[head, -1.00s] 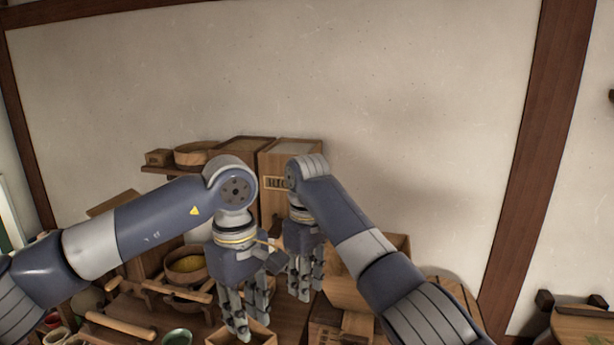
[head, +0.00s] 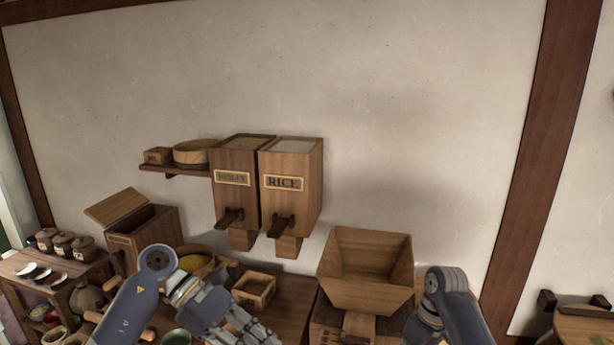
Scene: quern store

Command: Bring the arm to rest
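My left gripper (head: 250,330) is low in the head view, left of centre, with its fingers pointing down to the right. Its fingers look spread apart, with nothing visible between them. It is in front of a small open wooden box (head: 254,289) on the table; I cannot tell how far apart they are. My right arm (head: 447,305) shows only its wrist part at the lower right, beside the wooden hopper (head: 368,270). The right gripper is below the picture edge.
Wall bins marked RICE (head: 290,200) and a second label (head: 235,190) hang above the table (head: 290,310). A lidded chest (head: 145,235), a bowl of yellow grain (head: 197,262), a green bowl (head: 177,338) and a side shelf with jars (head: 62,245) stand left. The upper wall is clear.

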